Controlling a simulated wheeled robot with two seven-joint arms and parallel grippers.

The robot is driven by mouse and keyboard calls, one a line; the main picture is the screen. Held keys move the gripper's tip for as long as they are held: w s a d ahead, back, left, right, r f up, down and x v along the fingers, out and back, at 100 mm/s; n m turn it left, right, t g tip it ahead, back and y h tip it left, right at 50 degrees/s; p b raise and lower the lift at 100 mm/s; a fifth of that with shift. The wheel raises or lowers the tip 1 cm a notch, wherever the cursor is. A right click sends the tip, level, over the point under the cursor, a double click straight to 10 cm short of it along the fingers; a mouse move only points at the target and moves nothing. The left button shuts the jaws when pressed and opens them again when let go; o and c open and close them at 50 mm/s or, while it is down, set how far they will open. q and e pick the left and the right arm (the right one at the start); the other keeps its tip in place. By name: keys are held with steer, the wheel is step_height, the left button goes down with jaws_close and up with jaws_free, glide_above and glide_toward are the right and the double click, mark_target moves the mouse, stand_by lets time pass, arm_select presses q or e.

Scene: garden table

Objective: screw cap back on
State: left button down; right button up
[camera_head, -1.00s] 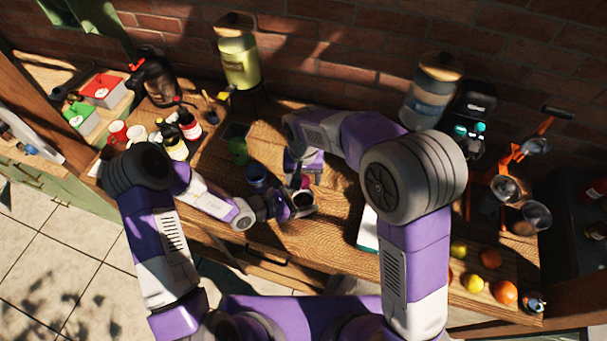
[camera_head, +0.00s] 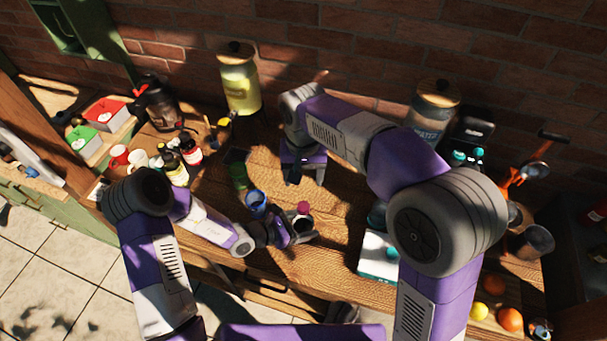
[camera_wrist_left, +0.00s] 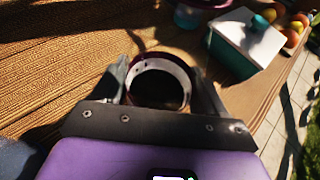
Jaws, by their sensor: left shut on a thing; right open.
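A small round container (camera_head: 301,225) with a pale rim and dark inside stands near the table's front edge. My left gripper (camera_head: 291,232) is shut around its sides. In the left wrist view the container (camera_wrist_left: 158,84) sits between the fingers, its top showing no cap and dark red at its outer edge. A small pinkish-red thing (camera_head: 303,207) shows at its far side in the head view; I cannot tell whether it is the cap. My right gripper (camera_head: 304,178) is open, pointing down over the table behind the container, apart from it.
A blue cup (camera_head: 255,202) and a green cup (camera_head: 239,176) stand left of the container. A white and teal box (camera_head: 379,258) is at right, with fruit (camera_head: 494,285) beyond. Bottles (camera_head: 191,150) crowd the left. Wood (camera_head: 340,210) between container and box is clear.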

mark_target(294, 227)
arm_select(q)
jaws_free()
steer(key=shift+v, duration=3.8)
